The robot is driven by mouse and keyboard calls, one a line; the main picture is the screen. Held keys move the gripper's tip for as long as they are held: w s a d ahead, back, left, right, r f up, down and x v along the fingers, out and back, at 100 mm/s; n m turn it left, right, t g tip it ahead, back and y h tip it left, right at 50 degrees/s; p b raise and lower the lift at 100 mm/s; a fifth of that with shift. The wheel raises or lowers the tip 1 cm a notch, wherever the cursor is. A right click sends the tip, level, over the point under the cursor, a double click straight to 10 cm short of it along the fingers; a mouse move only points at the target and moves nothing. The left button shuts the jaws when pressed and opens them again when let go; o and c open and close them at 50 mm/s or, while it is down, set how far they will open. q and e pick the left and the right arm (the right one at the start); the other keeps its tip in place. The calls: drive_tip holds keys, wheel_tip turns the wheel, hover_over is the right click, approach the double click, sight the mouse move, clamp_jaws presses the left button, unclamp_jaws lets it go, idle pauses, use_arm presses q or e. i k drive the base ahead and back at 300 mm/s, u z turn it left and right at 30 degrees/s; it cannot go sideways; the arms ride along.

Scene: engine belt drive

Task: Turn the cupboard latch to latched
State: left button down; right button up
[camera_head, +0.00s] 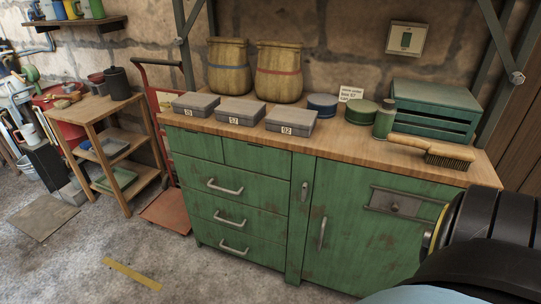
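The green cupboard door (350,240) is shut, at the right of the workbench, with an upright pale handle (322,233). A small metal fitting (305,190) sits on the strip left of the door, near its top. A grey-green plate with a round knob (396,208) is fixed to the upper right of the door. I cannot tell for sure which of these is the latch, or its state. Neither of my grippers is in view. A dark ribbed part at the lower right, probably my own arm, hides the door's right edge.
Green drawers (225,188) with bar handles are left of the door.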

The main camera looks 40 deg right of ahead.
sight(305, 189)
drive_tip(key=i, duration=0.35)
drive_tip(key=z, duration=0.75)
